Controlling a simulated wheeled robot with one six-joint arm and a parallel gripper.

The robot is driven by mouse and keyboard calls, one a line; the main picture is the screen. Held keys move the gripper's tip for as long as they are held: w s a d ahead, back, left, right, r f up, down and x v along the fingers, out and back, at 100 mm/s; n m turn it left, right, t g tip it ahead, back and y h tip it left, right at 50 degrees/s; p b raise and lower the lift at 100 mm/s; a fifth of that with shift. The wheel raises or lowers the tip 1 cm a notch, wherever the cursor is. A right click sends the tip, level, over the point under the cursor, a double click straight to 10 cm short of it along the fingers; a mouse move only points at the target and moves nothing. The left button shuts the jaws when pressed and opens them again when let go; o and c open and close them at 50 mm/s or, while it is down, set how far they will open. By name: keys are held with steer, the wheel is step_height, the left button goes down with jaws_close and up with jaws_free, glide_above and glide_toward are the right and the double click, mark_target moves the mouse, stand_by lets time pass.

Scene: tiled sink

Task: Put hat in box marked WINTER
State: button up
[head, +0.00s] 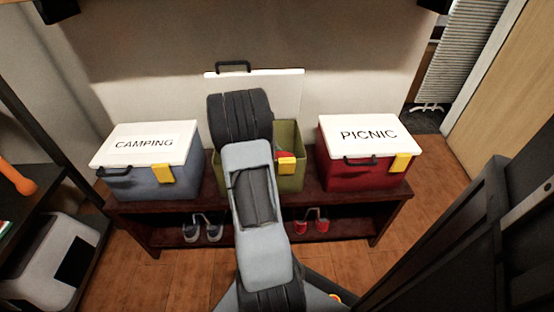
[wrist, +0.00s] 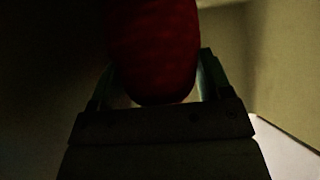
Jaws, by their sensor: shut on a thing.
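A green box (head: 290,135) stands open in the middle of the bench, between two closed boxes. Its white lid (head: 290,80) is raised behind it, and I see no word on the lid. My arm covers much of this box and hides my gripper in the head view. In the wrist view my gripper (wrist: 155,85) is shut on a red rounded thing, apparently the hat (wrist: 153,45), with a finger at each side. The wrist view is very dark, with olive walls around. A bit of red (head: 283,155) shows inside the green box's front rim.
A blue box (head: 150,180) marked CAMPING stands at left, and a red box (head: 350,172) marked PICNIC at right, both with white lids shut. They stand on a dark wooden bench (head: 340,205). Grey shoes (head: 202,230) and red shoes (head: 311,224) sit on its lower shelf.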

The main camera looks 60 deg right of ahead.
steer(key=shift+f+b, duration=0.6)
steer(key=shift+b, duration=0.2)
steer(key=o, duration=1)
steer(key=shift+r, duration=0.1)
steer(key=shift+r+p, duration=0.5)
steer(key=shift+p, duration=0.3)
steer(key=shift+p+v, duration=1.3)
steer(key=shift+v, duration=2.5)
